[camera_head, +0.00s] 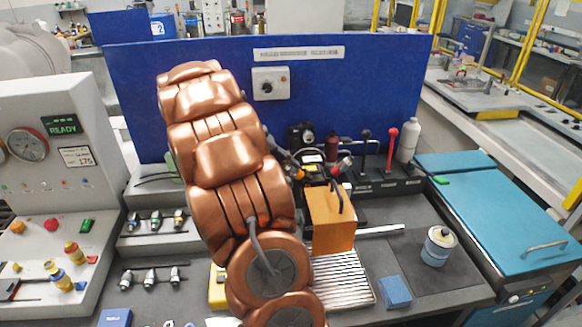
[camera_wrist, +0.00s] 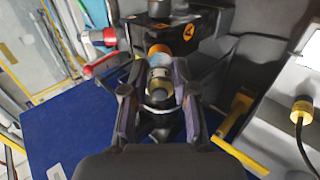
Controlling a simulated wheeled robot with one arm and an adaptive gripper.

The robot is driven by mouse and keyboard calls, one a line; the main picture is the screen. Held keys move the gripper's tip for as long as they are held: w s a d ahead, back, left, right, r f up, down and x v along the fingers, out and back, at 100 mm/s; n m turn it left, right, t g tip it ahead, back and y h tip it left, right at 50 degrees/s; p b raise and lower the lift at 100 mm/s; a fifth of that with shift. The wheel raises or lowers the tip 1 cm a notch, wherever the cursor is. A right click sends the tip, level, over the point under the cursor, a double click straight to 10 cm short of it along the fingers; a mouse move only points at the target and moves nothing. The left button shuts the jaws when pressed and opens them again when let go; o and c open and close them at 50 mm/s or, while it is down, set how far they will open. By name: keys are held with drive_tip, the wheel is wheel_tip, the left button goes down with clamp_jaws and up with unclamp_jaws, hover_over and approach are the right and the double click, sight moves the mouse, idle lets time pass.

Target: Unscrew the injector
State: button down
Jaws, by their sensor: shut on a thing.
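In the wrist view, my gripper (camera_wrist: 158,92) has its two fingers on either side of the injector (camera_wrist: 159,84), a short metallic cylinder with an orange-brown ring at its far end. The fingers are shut on it. The injector's far end meets a dark fixture (camera_wrist: 185,48) with an orange round mark. The wrist view does not show whether its thread is still engaged. In the head view my copper-coloured arm covers the middle of the bench, and I cannot make out the gripped injector or the fingertips clearly.
A red-ended fitting (camera_wrist: 100,37) sticks out left of the fixture. On the bench, several other injectors (camera_head: 152,222) stand in a rack left of my arm. An orange block (camera_head: 331,220), slatted metal tray (camera_head: 343,277), blue block (camera_head: 396,291) and blue-white container (camera_head: 438,246) are on the right.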

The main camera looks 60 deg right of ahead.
drive_tip(key=n, duration=0.5)
drive_tip(key=shift+n, duration=0.4)
drive_tip(key=n, duration=0.6)
drive_tip(key=shift+a, duration=0.1)
drive_tip(key=n, duration=0.6)
drive_tip(key=n, duration=0.5)
drive_tip(key=shift+n, duration=0.4)
